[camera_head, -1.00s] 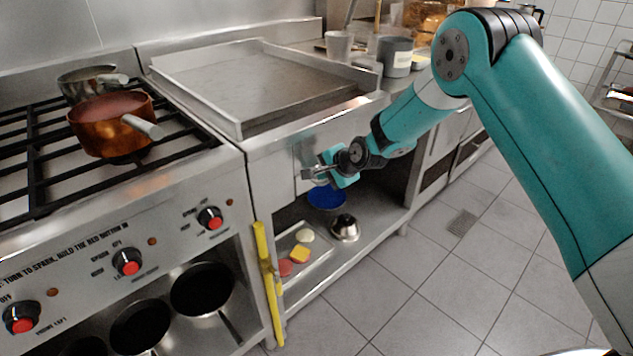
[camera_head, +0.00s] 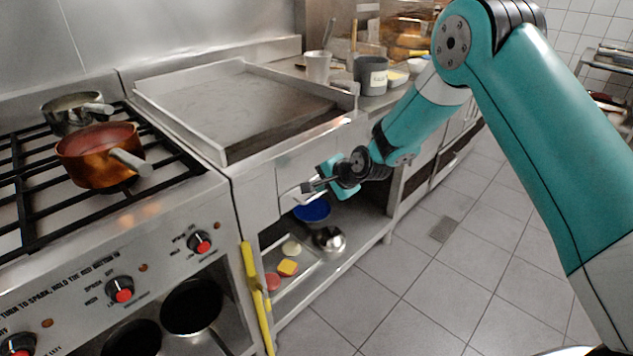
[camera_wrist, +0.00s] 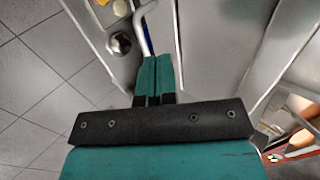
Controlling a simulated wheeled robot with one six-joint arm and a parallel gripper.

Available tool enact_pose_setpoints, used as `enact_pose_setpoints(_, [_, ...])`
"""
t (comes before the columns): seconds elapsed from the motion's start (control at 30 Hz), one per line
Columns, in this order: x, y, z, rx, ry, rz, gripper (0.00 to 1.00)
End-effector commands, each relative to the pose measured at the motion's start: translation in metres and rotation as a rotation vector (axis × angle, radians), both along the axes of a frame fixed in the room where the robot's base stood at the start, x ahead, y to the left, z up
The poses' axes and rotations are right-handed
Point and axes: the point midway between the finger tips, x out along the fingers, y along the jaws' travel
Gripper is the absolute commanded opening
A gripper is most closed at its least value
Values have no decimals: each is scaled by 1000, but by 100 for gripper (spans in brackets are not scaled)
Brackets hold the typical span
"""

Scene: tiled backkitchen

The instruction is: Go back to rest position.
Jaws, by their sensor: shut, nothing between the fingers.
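My gripper (camera_head: 308,187) is in front of the griddle unit's steel front panel, above the open lower shelf. In the wrist view its two teal fingers (camera_wrist: 156,72) lie side by side, closed with nothing between them. A curved metal handle (camera_wrist: 141,25) shows just beyond the fingertips in the wrist view; I cannot tell whether they touch it. My teal arm reaches in from the right, bent at the elbow.
The griddle (camera_head: 240,105) is above the gripper. A copper pot (camera_head: 90,160) stands on the stove at left. The lower shelf holds a blue bowl (camera_head: 312,209), a metal bowl (camera_head: 329,239) and a tray (camera_head: 300,274) with food pieces. The tiled floor (camera_head: 400,310) at right is clear.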

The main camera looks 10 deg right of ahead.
Motion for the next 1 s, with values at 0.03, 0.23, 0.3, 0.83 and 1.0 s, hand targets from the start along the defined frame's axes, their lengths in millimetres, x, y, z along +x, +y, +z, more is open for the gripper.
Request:
enact_pose_setpoints(0.03, [-4, -2, 9, 1, 2, 1, 0])
enact_pose_setpoints(0.23, [-15, -3, 25, -13, 2, 29, 0])
enact_pose_setpoints(0.3, [-25, 1, 46, -42, 0, 80, 0])
enact_pose_setpoints(0.83, [-302, 12, 261, -502, -72, 1106, 0])
enact_pose_setpoints(1.0, [-373, -3, 278, -575, -103, 1353, 0])
